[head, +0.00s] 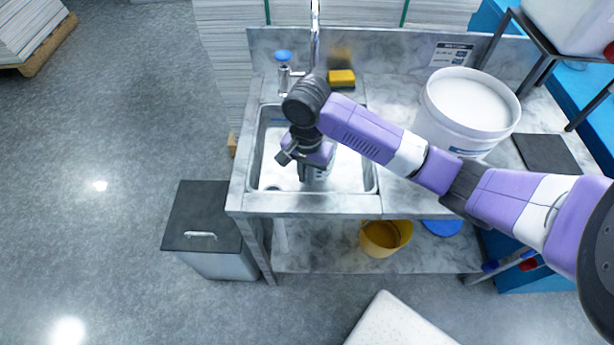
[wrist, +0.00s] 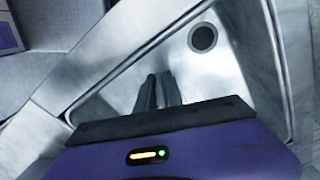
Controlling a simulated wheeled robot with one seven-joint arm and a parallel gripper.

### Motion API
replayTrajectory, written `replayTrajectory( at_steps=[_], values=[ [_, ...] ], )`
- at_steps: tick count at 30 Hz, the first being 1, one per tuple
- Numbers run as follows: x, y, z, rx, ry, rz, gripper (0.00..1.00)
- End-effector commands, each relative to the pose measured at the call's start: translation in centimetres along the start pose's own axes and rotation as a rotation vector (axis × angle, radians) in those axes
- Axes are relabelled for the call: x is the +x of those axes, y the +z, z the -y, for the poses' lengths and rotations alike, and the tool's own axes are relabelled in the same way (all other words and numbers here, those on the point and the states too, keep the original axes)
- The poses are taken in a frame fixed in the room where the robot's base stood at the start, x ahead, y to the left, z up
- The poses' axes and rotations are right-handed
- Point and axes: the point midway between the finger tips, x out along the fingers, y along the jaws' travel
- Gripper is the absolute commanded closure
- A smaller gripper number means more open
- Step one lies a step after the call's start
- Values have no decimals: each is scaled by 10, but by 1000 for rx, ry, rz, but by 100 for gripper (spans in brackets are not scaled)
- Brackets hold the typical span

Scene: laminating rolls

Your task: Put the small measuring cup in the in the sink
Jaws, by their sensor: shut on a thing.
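The metal sink (head: 350,170) is set in the left part of the counter. My gripper (head: 315,174) reaches down over its basin from the right. The sink (wrist: 110,92) also fills much of the wrist view, with its round drain (wrist: 203,38) beyond the fingers. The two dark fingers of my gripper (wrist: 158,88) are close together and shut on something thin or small. The small measuring cup cannot be made out clearly in either view; the hand and fingers hide what is held.
A faucet (head: 315,45), a blue-topped dispenser (head: 284,65) and a yellow sponge (head: 341,78) stand behind the basin. A large white bucket (head: 462,118) stands right of the sink. A grey bin (head: 205,225) is at the left, and a yellow bucket (head: 382,242) is on the lower shelf.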

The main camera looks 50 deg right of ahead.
Motion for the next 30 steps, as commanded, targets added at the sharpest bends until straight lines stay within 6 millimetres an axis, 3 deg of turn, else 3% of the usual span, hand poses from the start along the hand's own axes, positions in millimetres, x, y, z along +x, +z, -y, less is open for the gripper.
replayTrajectory(
  at_steps=[4,15,16,19,30],
  values=[
    [13,0,0,0,0,-1,100],
    [17,0,0,1,0,0,100],
    [17,0,0,0,0,-1,85],
    [17,0,0,0,0,-1,67],
    [13,-1,0,0,0,-2,67]
  ],
)
